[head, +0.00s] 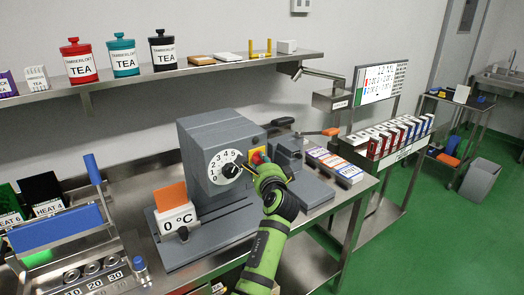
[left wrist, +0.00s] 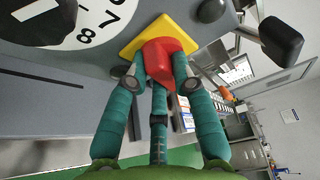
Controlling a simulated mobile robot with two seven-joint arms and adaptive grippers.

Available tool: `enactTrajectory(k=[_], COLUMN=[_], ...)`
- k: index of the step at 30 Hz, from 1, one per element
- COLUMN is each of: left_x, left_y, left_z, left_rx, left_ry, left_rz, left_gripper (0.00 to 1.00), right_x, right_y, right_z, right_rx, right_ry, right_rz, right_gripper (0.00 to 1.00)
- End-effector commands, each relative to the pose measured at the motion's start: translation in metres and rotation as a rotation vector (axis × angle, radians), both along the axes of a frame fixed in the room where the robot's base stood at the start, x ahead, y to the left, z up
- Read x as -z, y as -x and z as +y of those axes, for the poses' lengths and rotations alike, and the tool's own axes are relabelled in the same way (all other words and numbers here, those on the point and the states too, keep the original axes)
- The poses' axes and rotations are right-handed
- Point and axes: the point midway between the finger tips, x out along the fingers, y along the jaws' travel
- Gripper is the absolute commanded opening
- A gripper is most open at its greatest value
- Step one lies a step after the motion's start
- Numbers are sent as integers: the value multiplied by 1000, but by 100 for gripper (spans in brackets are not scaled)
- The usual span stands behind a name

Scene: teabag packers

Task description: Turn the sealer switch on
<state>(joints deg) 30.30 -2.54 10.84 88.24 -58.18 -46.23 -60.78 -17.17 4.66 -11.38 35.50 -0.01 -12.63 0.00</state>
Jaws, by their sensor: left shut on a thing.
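The sealer is a grey machine (head: 205,128) on the steel bench, with a white numbered dial and black knob (head: 231,170) on its front. Its red switch (head: 257,158) sits on a yellow plate (head: 252,142) at the right of the dial, partly hidden by my left gripper (head: 262,172). In the left wrist view the red switch (left wrist: 168,58) stands out from the yellow plate (left wrist: 132,46). My left gripper's teal fingers (left wrist: 158,78) are shut on the switch, touching it from both sides. Whether the switch is on or off cannot be told. My right gripper is not in view.
A dark grey machine (head: 287,147) and several boxes (head: 335,167) lie to the right. A shelf (head: 200,70) with tea canisters (head: 123,57) runs above.

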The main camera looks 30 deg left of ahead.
Motion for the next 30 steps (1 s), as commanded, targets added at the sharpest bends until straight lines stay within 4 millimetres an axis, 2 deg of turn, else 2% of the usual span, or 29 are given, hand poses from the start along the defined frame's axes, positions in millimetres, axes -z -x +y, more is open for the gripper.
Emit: enactTrajectory(k=[1, 3, 9, 12, 18, 30], left_x=[-12, -13, -11, -10, -7, -7], left_y=[1, 1, 1, 1, 1, 0], left_z=[1, 1, 1, 1, 1, 1], left_rx=[0, 0, -1, -1, -1, -3], left_ry=[-18, -45, -117, -153, -225, -369], left_rz=[48, 108, 285, 370, 544, 890], left_gripper=[0, 0, 0, 0, 0, 0], right_x=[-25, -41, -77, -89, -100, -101], right_y=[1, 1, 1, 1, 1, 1], right_z=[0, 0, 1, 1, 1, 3], right_rx=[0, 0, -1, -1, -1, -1], right_ry=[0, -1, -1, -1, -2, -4], right_rz=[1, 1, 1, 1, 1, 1], right_gripper=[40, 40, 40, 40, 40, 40])
